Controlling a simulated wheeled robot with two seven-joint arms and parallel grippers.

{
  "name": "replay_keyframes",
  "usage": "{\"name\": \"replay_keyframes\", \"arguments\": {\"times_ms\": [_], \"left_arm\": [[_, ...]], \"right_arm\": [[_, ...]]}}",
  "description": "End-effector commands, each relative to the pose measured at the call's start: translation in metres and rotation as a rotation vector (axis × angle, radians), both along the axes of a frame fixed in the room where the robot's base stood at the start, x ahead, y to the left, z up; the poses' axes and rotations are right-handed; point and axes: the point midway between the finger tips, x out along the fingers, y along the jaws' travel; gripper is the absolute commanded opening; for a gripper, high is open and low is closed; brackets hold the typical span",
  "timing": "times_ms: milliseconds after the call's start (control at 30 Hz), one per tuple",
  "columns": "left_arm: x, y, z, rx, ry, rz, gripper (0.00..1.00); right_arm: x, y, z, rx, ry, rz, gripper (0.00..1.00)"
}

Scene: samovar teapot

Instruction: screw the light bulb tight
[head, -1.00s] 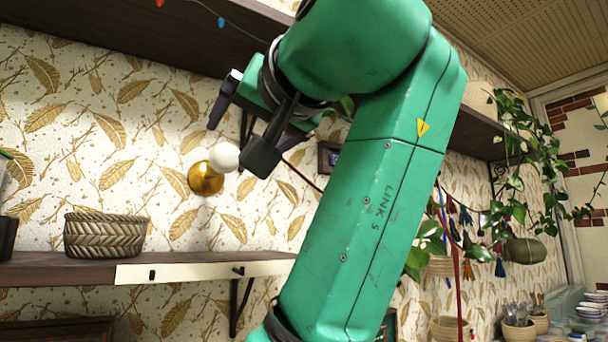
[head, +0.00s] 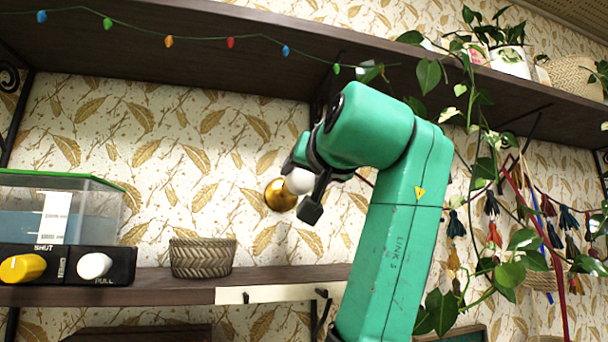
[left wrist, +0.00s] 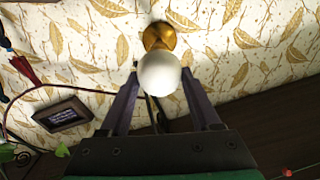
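The light bulb (head: 299,181) is a white globe at a round brass wall socket (head: 280,195) on the patterned wall. In the left wrist view the bulb (left wrist: 160,73) hides part of the brass socket (left wrist: 159,36) behind it. My left gripper (head: 304,180) is at the bulb, with its dark fingers spread apart on either side of the globe. In the left wrist view the fingertips (left wrist: 160,75) are close to the globe's two sides; I cannot tell whether they touch it. My right gripper is not in view.
A lower shelf (head: 190,289) holds a woven basket (head: 202,259) and a clear box (head: 80,205) behind a black panel with knobs (head: 65,265). An upper shelf (head: 220,50) with string lights runs above. Plants (head: 485,190) hang at the right.

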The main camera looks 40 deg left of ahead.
Motion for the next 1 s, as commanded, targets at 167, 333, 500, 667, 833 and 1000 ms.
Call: {"name": "replay_keyframes", "arguments": {"times_ms": [167,333,500,667,833,1000], "left_arm": [[0.001,0.0022,-0.0014,-0.004,0.005,0.002,0.08],[0.0013,0.0024,-0.0018,0.008,0.024,0.002,0.08],[0.0013,0.0024,-0.0022,0.044,0.075,0.003,0.08],[0.0015,0.0022,-0.0025,0.104,0.16,0.004,0.08],[0.0018,0.0019,-0.0029,0.187,0.283,0.006,0.08],[0.0023,0.0016,-0.0034,0.28,0.415,0.006,0.08]], "right_arm": [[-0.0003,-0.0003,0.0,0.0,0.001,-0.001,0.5],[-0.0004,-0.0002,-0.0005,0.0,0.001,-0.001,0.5],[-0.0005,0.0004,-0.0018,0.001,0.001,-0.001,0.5],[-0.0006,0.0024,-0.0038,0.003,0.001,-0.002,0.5],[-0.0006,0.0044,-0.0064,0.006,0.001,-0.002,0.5],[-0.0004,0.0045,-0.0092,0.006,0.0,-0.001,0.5]]}}
